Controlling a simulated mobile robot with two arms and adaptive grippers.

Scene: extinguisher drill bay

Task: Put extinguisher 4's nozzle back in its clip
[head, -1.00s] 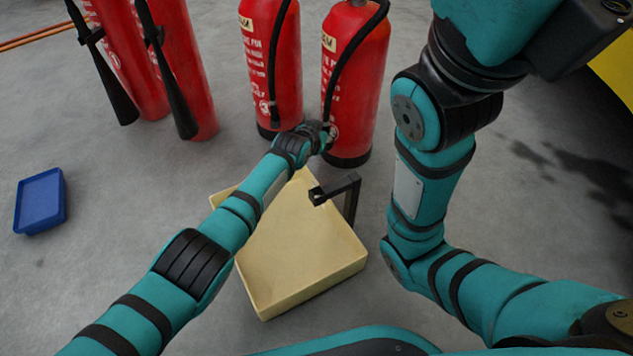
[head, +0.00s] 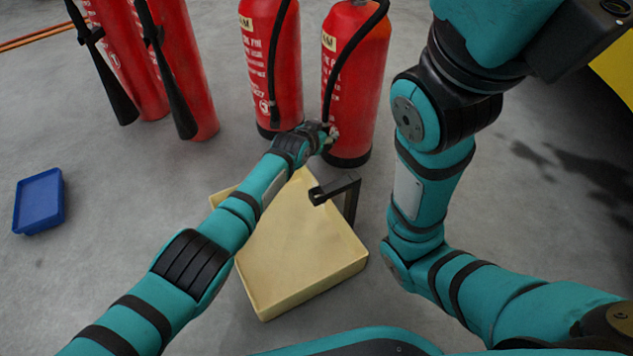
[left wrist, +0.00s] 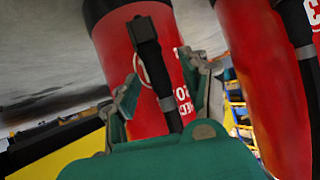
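Several red extinguishers stand at the back. I take the rightmost one (head: 362,70) as extinguisher 4; its black hose runs down its left side, and the end is hidden behind my left gripper (head: 330,134). The left wrist view looks closely at a red body (left wrist: 115,60) with a black nozzle (left wrist: 145,35) and its hose in front. There my left gripper (left wrist: 168,88) is open, one finger on each side of the hose, with gaps showing. I cannot make out the clip. My right arm is in the head view, but its gripper is not.
A cream tray (head: 300,245) lies below my left arm, with a black angled bracket (head: 350,200) by its back right side. A neighbouring extinguisher (head: 272,50) stands close left. A blue box (head: 40,200) lies at left. Grey floor (head: 110,220) is clear between.

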